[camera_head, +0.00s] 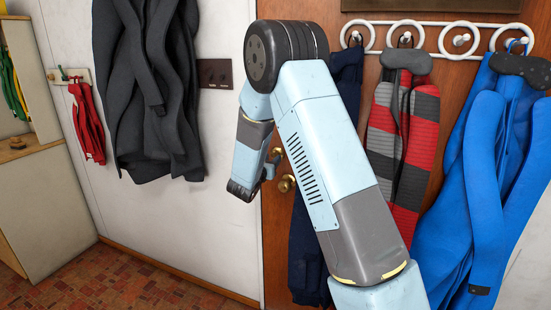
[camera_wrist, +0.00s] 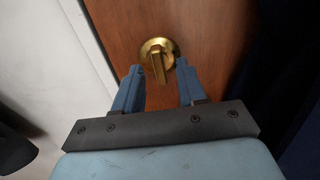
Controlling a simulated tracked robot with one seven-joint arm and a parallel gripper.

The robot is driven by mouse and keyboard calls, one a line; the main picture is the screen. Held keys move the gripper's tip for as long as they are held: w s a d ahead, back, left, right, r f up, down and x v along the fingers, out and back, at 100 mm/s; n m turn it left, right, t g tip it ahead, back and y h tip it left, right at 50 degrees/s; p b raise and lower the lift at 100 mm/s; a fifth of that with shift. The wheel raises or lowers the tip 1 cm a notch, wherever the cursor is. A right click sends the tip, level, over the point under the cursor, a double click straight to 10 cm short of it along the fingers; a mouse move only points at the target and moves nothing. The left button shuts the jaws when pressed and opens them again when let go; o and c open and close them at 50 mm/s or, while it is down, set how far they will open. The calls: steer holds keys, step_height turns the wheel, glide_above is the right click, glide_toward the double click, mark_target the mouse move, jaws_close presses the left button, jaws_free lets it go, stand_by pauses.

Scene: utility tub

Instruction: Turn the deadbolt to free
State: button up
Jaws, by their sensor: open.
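The deadbolt (camera_wrist: 157,58) is a round brass plate with a raised thumb-turn on the brown wooden door (camera_wrist: 205,30). In the wrist view its thumb-turn stands nearly upright, leaning slightly. My gripper (camera_wrist: 158,72) is open, with one blue finger at the lower left of the deadbolt and one at the lower right. The thumb-turn shows between the fingers, and nothing is gripped. I cannot tell whether the fingertips touch the plate. A brass knob (camera_head: 286,184) shows just below the gripper.
Coats hang from a white hook rack (camera_head: 440,38) on the door, including a red and grey jacket (camera_head: 403,140) and a blue one (camera_head: 485,170). A dark coat (camera_head: 150,90) hangs on the left wall beside a switch plate (camera_head: 215,73). The tiled floor (camera_head: 110,285) at lower left is clear.

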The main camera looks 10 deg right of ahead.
mark_target(275, 156)
steer(key=shift+x, duration=1.3)
